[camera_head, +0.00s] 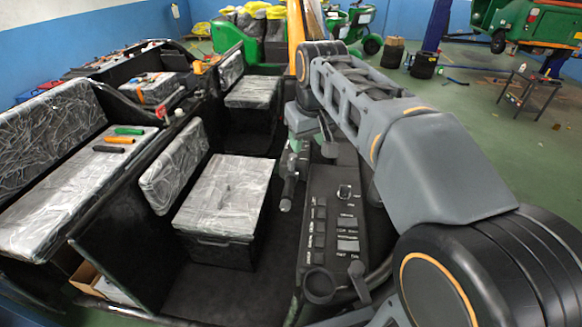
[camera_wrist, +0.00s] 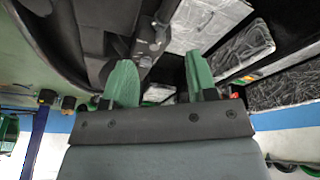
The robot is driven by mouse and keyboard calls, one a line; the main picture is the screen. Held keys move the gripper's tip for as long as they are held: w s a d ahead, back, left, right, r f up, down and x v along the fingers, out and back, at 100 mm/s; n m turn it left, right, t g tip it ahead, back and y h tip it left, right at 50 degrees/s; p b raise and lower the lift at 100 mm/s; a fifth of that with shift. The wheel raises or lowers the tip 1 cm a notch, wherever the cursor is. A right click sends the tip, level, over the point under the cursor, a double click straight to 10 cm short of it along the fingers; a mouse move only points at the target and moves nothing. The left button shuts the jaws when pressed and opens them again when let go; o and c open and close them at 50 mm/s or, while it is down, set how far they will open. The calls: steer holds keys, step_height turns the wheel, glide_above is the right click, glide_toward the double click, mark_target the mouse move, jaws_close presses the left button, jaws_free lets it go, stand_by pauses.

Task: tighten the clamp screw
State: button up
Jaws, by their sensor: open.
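My gripper (camera_wrist: 159,58) is open in the wrist view, with two green fingers apart and nothing held between them. A dark metal bracket with small round heads (camera_wrist: 147,45) lies just beyond the fingers, nearer the left one. I cannot tell which head is the clamp screw, or whether a finger touches the bracket. In the head view, a grey jointed metal part (camera_head: 289,182) stands beside the black control panel (camera_head: 318,235). My arm comes down there from the right, and my fingers are mostly hidden among dark parts.
Plastic-wrapped seats (camera_head: 222,200) fill the left of the vehicle, with low black walls between them. Screwdriver-like tools with green (camera_head: 130,131) and orange (camera_head: 120,140) handles lie on the left seat. A small table (camera_head: 530,92) stands on the open green floor at right.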

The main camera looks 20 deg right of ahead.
steer(key=w+n+g+b, duration=0.1)
steer(key=w+g+b, duration=0.1)
steer(key=w, duration=0.6)
steer(key=n+g+b, duration=0.1)
steer(key=b, duration=0.1)
glide_above(292, 161)
step_height(292, 161, down, 5)
step_height(292, 161, down, 13)
steer(key=b, duration=0.2)
steer(key=shift+r+b, duration=0.2)
steer(key=shift+b, duration=0.1)
steer(key=c, duration=0.9)
